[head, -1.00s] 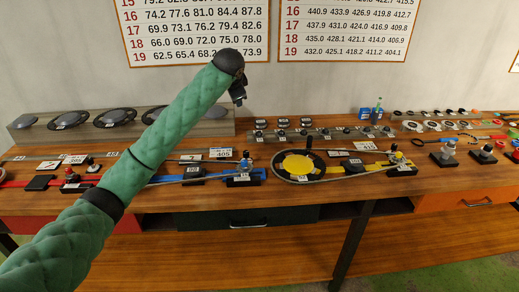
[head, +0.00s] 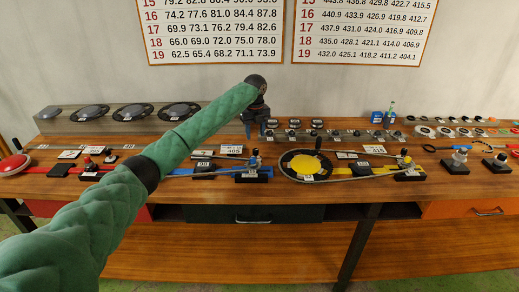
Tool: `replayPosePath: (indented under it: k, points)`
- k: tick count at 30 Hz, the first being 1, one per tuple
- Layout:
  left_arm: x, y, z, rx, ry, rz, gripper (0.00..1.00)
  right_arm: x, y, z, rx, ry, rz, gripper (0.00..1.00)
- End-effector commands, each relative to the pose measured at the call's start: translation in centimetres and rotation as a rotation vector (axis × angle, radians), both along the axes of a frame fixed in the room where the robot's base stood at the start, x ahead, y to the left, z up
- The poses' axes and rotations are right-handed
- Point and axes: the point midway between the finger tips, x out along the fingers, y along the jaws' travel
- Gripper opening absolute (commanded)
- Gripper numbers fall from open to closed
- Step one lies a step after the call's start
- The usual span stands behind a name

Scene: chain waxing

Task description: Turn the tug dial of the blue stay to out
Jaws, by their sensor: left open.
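The blue stay (head: 180,172) lies along the bench left of the middle, with a black block (head: 205,169) on it. At its right end is a black base with an upright blue-topped fitting (head: 254,161); the tug dial's markings are too small to read. My left gripper (head: 256,132) is open and points down, above and behind that fitting, apart from it. My green left arm crosses the view and hides part of the stay's left side. My right gripper is not in view.
A yellow stay with a round yellow disc (head: 305,165) lies to the right, and a red stay (head: 36,170) to the left. A grey rail with small knobs (head: 340,135) runs behind. The bench's front strip is mostly clear.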

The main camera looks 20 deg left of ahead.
Motion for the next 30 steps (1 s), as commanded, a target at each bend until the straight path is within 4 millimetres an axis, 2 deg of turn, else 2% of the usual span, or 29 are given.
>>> replayPosePath:
  k: [6,10,17,22,30]
  points:
    - [-0.3,-0.1,0.0,-0.002,0.014,-0.291,0.45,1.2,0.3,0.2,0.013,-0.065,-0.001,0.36]
    - [-0.3,-0.1,0.0,-0.001,0.015,-0.385,0.45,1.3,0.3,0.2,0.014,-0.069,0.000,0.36]
    - [-0.3,-0.1,-0.7,0.000,0.017,-0.422,0.45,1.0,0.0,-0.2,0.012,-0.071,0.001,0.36]
    - [-0.4,-0.1,-2.4,0.000,0.017,-0.420,0.45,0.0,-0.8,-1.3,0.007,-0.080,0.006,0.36]
    - [-0.4,-0.2,-6.0,0.000,0.017,-0.420,0.45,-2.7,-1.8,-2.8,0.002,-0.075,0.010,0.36]
